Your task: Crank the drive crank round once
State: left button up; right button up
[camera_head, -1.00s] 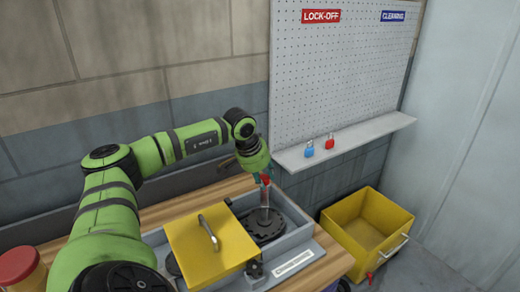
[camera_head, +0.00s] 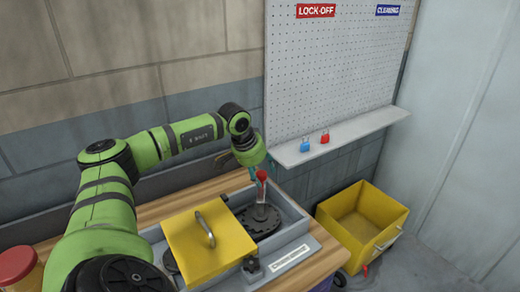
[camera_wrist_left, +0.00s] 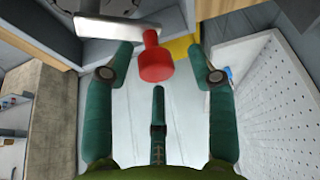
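The drive crank has a red knob (camera_head: 262,175) on a silver arm that stands up from a dark toothed disc (camera_head: 262,222) in a grey housing on the bench. My left gripper (camera_head: 254,172) is just behind and beside the knob, at its upper left in the head view. In the left wrist view its green fingers (camera_wrist_left: 160,85) are spread apart, with the red knob (camera_wrist_left: 155,62) ahead of them near the gap. No finger visibly touches the knob. The silver crank arm also shows in the left wrist view (camera_wrist_left: 105,25). My right gripper is not in view.
A yellow cover (camera_head: 208,246) with a handle sits left of the disc. A small dark knob (camera_head: 251,267) is on the housing's front. A shelf (camera_head: 345,140) with a blue and a red padlock runs below the pegboard. A yellow bin (camera_head: 360,225) stands at right.

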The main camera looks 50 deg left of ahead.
pick_arm(q)
jog(key=v, duration=1.2)
